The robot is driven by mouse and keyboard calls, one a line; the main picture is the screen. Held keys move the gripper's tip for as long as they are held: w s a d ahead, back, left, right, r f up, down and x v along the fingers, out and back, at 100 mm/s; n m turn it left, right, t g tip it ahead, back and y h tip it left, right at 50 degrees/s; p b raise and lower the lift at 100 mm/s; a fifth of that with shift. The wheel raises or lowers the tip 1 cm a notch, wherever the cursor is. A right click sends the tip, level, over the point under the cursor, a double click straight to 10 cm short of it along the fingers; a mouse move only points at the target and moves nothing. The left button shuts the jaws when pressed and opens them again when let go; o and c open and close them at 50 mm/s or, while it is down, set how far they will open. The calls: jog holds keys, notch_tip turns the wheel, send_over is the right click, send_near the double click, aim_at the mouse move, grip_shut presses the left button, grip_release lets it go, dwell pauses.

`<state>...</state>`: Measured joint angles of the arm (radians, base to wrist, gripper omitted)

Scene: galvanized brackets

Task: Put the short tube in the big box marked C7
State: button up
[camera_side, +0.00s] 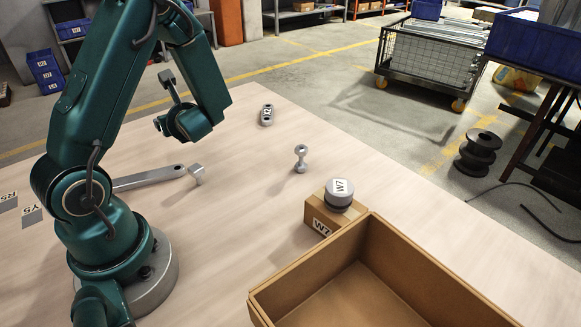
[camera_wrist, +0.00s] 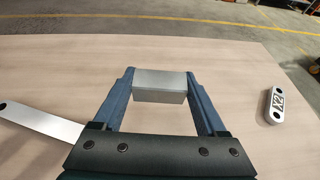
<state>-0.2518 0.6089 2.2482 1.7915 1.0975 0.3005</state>
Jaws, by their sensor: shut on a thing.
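My gripper (camera_wrist: 160,88) is shut on a short grey metal piece, the short tube (camera_wrist: 159,94), held crosswise between its two blue fingers. Its ends are hidden by the fingers, so I cannot see whether it is hollow. A big open cardboard box (camera_side: 430,262) stands at the front right, partly out of frame. Its inside looks empty where it shows, and no C7 mark is visible. My gripper is far to its upper left.
A small carton (camera_side: 318,220) carries a labelled grey cylinder (camera_side: 338,197) beside the big box. A dumbbell-shaped piece (camera_side: 301,158), a labelled link (camera_side: 267,115) and a long flat bar (camera_side: 150,179) lie on the table. The link also shows in the wrist view (camera_wrist: 273,104).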

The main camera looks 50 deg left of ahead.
send_over(212, 150)
notch_tip(212, 150, down, 4)
jog(key=shift+f, duration=0.1)
jog(key=shift+w+f, duration=0.1)
jog(key=shift+f, duration=1.7)
jog(key=shift+f, duration=0.15)
jog(key=o, duration=1.3)
